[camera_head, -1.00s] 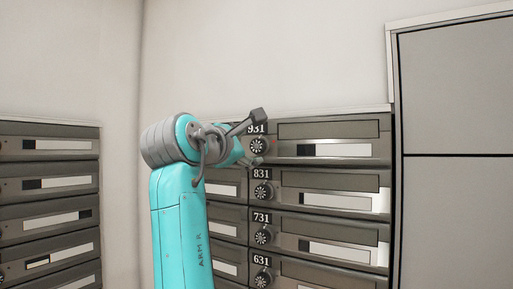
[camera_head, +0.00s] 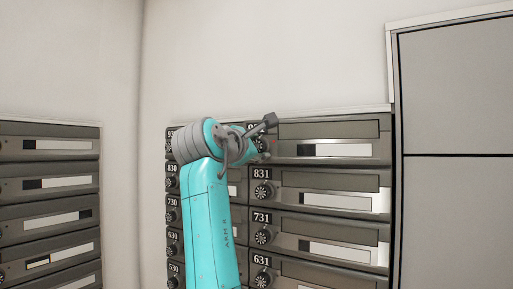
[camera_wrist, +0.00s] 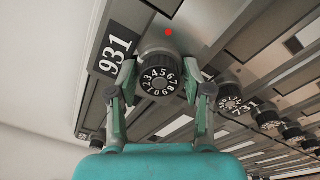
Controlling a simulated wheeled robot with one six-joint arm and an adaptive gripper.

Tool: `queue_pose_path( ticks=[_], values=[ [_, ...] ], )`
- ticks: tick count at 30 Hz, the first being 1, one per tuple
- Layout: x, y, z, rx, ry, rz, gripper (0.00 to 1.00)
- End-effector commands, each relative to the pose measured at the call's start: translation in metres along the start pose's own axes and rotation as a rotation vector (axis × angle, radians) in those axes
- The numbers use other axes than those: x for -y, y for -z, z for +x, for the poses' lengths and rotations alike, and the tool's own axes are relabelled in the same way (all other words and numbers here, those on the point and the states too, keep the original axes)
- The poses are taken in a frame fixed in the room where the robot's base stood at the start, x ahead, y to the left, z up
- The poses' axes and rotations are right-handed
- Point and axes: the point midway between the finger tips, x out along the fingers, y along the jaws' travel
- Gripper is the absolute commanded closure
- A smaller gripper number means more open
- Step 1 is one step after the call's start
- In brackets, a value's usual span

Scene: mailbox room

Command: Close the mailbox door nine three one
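The grey door of mailbox 931 (camera_head: 335,150) is in the top row of the right-hand column in the head view. It looks flush with its frame there. In the wrist view its number plate (camera_wrist: 115,45) reads 931, turned sideways, beside its round black dial (camera_wrist: 158,75) with white digits. My gripper (camera_wrist: 160,80) has one finger on each side of this dial. The fingers are spread, with a narrow gap to the dial; whether they touch it is unclear.
Mailboxes 831 (camera_head: 335,200), 731 (camera_head: 340,250) and 631 lie below, each with a dial. Another mailbox bank (camera_head: 55,165) stands at the left. Large plain grey panels (camera_head: 460,95) are at the right. A small red mark (camera_wrist: 169,32) shows near the dial.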

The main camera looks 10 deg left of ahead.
Motion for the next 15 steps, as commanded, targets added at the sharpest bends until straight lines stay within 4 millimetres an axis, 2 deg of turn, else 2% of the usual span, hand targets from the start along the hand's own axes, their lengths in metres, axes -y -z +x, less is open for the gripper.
queue_pose_path(
  ticks=[1, 2, 7, 15],
  values=[
    [0.000, 0.000, 0.000, 0.000, 0.001, 0.000, 0.92],
    [0.000, 0.000, 0.000, 0.000, 0.001, 0.000, 1.00],
    [0.000, 0.000, 0.005, 0.001, 0.002, -0.002, 1.00],
    [-0.001, 0.002, 0.035, -0.001, 0.001, -0.001, 1.00]
  ],
)
